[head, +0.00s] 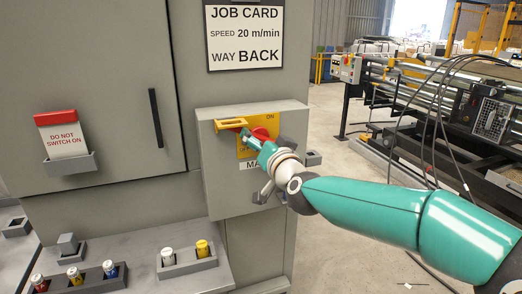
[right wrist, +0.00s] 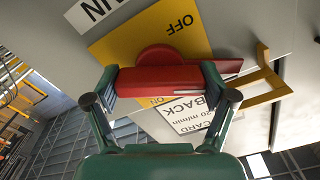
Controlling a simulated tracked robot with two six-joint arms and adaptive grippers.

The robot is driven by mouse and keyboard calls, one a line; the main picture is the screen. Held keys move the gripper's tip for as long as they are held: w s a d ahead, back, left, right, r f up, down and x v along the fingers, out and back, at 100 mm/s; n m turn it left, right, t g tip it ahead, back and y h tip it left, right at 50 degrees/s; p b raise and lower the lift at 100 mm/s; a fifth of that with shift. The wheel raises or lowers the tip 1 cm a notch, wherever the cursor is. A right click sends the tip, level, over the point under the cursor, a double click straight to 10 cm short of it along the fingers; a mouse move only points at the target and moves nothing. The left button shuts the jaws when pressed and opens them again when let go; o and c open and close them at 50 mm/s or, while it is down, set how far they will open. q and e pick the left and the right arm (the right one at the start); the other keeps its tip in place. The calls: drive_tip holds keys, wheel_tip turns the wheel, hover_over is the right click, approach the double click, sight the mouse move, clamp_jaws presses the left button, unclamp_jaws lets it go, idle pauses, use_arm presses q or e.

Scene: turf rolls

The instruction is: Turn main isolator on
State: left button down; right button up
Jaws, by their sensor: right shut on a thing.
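The main isolator is a red rotary handle (right wrist: 160,82) on a yellow plate (right wrist: 120,52), on the front of a grey box (head: 225,185). The plate reads ON at its upper right and OFF lower down in the head view. My right gripper (right wrist: 158,92) is shut on the red handle, one finger at each side. In the head view my right gripper (head: 258,144) covers much of the handle, so its exact angle is hard to tell. A yellow hasp (head: 231,125) sticks out beside the plate's upper left. My left gripper is not in view.
A red-topped "DO NOT SWITCH ON" card (head: 65,138) stands in a holder on the cabinet door. A job card (head: 245,38) is above the box. Trays with coloured fuses (head: 75,273) lie on the ledge below. A roller machine (head: 430,90) stands at the right, beyond open floor.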

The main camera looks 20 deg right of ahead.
drive_tip(key=m+b, duration=0.1)
drive_tip(key=m, duration=0.1)
drive_tip(key=shift+f+m+b, duration=0.15)
drive_tip(key=shift+m+b, duration=0.2)
drive_tip(key=shift+m, duration=0.05)
drive_tip(key=m+b, duration=0.2)
drive_tip(key=m, duration=0.1)
drive_tip(key=shift+m, duration=0.3)
drive_tip(key=m+b, duration=0.1)
drive_tip(key=m, duration=0.2)
drive_tip(key=shift+f+m+b, duration=0.15)
drive_tip(key=shift+m+b, duration=0.45)
drive_tip(key=shift+m, duration=1)
drive_tip(key=o, duration=1)
drive_tip(key=shift+d, duration=0.1)
drive_tip(key=shift+s, duration=0.15)
